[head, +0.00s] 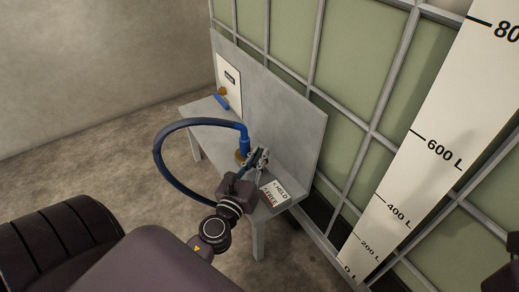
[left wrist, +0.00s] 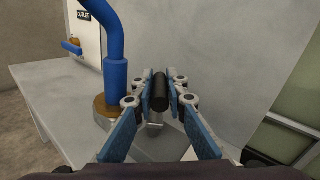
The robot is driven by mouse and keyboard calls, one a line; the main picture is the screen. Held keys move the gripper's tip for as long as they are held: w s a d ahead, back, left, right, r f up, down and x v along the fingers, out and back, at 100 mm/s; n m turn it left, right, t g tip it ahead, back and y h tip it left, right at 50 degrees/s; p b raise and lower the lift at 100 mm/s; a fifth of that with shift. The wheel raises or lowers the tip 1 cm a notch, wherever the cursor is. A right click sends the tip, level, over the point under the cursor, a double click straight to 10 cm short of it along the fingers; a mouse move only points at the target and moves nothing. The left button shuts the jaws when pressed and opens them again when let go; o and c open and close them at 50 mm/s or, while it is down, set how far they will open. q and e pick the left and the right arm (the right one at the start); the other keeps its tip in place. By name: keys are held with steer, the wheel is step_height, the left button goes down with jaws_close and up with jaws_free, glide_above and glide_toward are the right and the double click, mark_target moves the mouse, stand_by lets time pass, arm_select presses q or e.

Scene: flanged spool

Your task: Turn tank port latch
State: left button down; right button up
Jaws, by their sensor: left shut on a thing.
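My left gripper (head: 259,157) is at the front of the grey bench, beside the lower end of the blue hose. In the left wrist view its blue-padded fingers (left wrist: 160,100) are shut on a black round latch handle (left wrist: 160,92), which stands between the fingertips. The blue hose (head: 190,122) loops up and ends in a blue fitting (left wrist: 116,78) on a brass port collar (left wrist: 106,104), just left of the fingers. A label (head: 275,192) with HOLD and FREE lies right of the gripper. The latch base is mostly hidden by the fingers.
The bench (head: 205,110) has a grey back panel (head: 290,110). An outlet plate (head: 229,85) with a blue-handled tap (head: 221,100) is at its far end. A caged tank (head: 400,95) with a litre scale (head: 420,150) stands behind. Bare floor (head: 120,130) lies left.

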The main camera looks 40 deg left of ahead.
arm_select(q)
steer(key=shift+a+n+g+y, duration=0.1)
steer(key=shift+n+g+y, duration=0.65)
steer(key=shift+n+y, duration=0.65)
steer(key=shift+n+g+y, duration=0.75)
steer(key=shift+n+y, duration=0.15)
steer(key=shift+y, duration=1)
steer(key=shift+s, duration=0.1)
steer(key=c, duration=1.9)
jaws_free()
steer(key=shift+c, duration=0.2)
steer(key=v, duration=0.7)
steer(key=shift+s+d, duration=0.1)
steer(key=shift+d, duration=0.15)
